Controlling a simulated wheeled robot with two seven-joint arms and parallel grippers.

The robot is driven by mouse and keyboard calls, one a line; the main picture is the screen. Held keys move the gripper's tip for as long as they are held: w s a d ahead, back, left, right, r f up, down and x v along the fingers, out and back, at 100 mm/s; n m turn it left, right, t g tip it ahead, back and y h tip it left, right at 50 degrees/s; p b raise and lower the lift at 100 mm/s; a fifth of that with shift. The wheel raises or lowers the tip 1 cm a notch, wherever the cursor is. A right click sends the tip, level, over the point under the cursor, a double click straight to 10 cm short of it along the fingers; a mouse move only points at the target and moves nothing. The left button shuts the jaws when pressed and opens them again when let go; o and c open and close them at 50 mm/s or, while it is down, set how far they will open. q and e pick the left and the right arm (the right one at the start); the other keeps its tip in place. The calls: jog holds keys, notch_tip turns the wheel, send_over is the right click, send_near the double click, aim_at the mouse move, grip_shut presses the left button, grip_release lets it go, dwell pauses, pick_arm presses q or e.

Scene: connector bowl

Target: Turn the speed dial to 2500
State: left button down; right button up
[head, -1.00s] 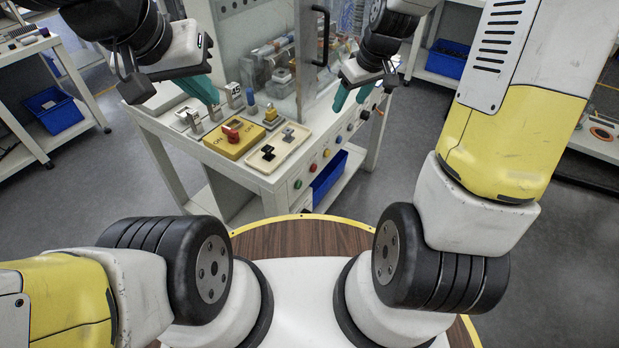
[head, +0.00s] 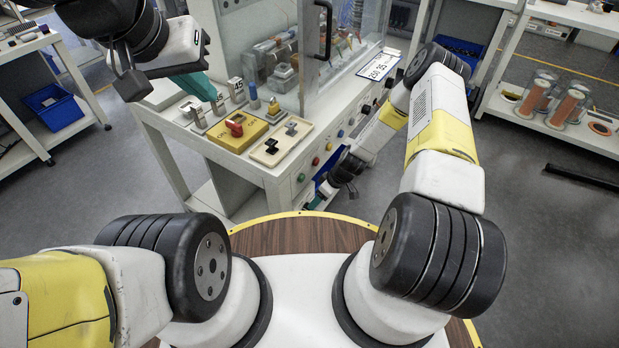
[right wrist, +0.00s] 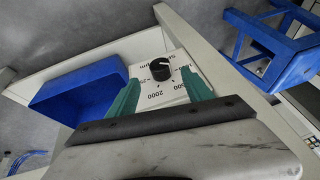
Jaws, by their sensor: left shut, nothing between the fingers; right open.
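The speed dial is a black knob (right wrist: 160,69) on a white plate (right wrist: 152,88) in the right wrist view. The plate shows "2000" and other, partly cut-off or unclear numbers. A light pointer line shows on the knob, but I cannot read its exact setting. My right gripper (right wrist: 160,92) is open, its green fingers to either side of the plate, with the knob beyond and between the tips, not gripped. In the head view my right gripper (head: 318,200) is low at the cabinet's front; the dial is not discernible there. My left gripper (head: 208,92) is shut and empty above the cabinet's left corner.
The white cabinet (head: 240,165) carries a yellow switch box (head: 222,138), a tray with small black parts (head: 272,152) and a glass enclosure. Coloured buttons line its front. A blue bin (right wrist: 85,90) and blue stool-like frame (right wrist: 275,40) flank the dial in the right wrist view.

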jog(key=x, duration=0.7)
grip_shut()
jog(key=shift+w, duration=0.1)
jog(key=shift+w+d+f+m+g+y, duration=0.1)
jog(key=shift+m+g+y, duration=0.05)
jog(key=shift+g+y, duration=0.35)
jog(key=shift+w+d+m+g+y, duration=0.1)
jog(key=shift+m+g+y, duration=0.05)
jog(key=shift+g+y, duration=0.3)
jog(key=shift+w+d+f+m+g+y, duration=0.1)
jog(key=shift+m+g+y, duration=0.3)
jog(key=shift+g+y, duration=0.8)
jog(key=shift+g, duration=0.35)
